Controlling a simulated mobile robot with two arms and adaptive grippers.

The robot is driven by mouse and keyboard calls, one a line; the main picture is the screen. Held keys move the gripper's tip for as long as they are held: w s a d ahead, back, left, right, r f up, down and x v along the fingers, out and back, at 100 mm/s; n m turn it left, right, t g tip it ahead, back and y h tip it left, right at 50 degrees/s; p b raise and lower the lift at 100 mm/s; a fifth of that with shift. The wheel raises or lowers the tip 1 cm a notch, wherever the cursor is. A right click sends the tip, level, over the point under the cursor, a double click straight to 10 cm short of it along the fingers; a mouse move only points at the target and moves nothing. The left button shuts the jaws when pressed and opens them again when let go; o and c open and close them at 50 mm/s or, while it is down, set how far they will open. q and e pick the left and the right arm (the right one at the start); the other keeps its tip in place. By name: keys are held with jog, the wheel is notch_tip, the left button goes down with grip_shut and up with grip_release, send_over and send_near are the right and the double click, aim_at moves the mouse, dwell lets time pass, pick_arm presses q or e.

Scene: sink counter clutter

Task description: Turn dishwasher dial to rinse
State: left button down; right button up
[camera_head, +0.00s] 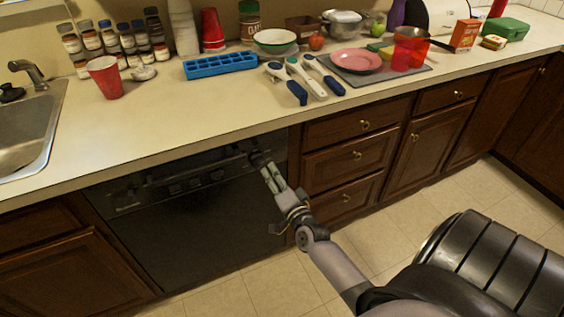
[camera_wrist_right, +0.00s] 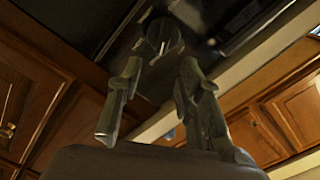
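The black dishwasher (camera_head: 200,215) is under the counter, with its control panel (camera_head: 185,178) along the top. The round dark dial (camera_wrist_right: 163,37) shows in the right wrist view, just beyond and between the fingertips. My right gripper (camera_head: 264,167) is at the panel's right end in the head view. In the right wrist view its two fingers (camera_wrist_right: 160,66) stand apart with nothing held between them. I cannot tell whether they touch the dial. The dial's markings are not readable. My left gripper is out of view.
The counter edge (camera_head: 150,157) overhangs just above the panel. Wooden drawers (camera_head: 350,160) stand right of the dishwasher. A blue tray (camera_head: 220,65), several utensils and a red cup (camera_head: 105,77) are on the counter. The tiled floor (camera_head: 280,285) in front is clear.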

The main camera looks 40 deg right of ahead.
jog(key=v, duration=0.6)
dwell(0.4)
jog(key=s+a+f+n+g+y, duration=0.1)
jog(key=s+a+f+n+g, duration=0.25)
jog(key=f, duration=0.65)
jog(key=s+a+f+n+g+y+p, duration=0.1)
jog(key=s+a+f+n+g+y, duration=0.3)
jog(key=f, duration=0.6)
jog(key=s+a+f+n+g+h, duration=0.1)
jog(key=s+a+f+n, duration=0.1)
jog(key=s+f, duration=0.6)
jog(key=s+a+f+n+g, duration=0.1)
jog(key=s+f+n+g, duration=0.1)
jog(key=s+f, duration=0.3)
jog(key=s+a+f+n+g, duration=0.1)
jog(key=s+f+n+g, duration=0.2)
jog(key=s, duration=0.8)
jog(key=s+a+f+n+g, duration=0.1)
jog(key=s+f+n+g, duration=0.1)
jog(key=s+f, duration=0.6)
jog(key=shift+s+a+n+g+p, duration=0.2)
jog(key=shift+s+n+g+p, duration=0.15)
jog(key=shift+s+g, duration=0.15)
jog(key=shift+w, duration=0.1)
jog(key=shift+c, duration=0.5)
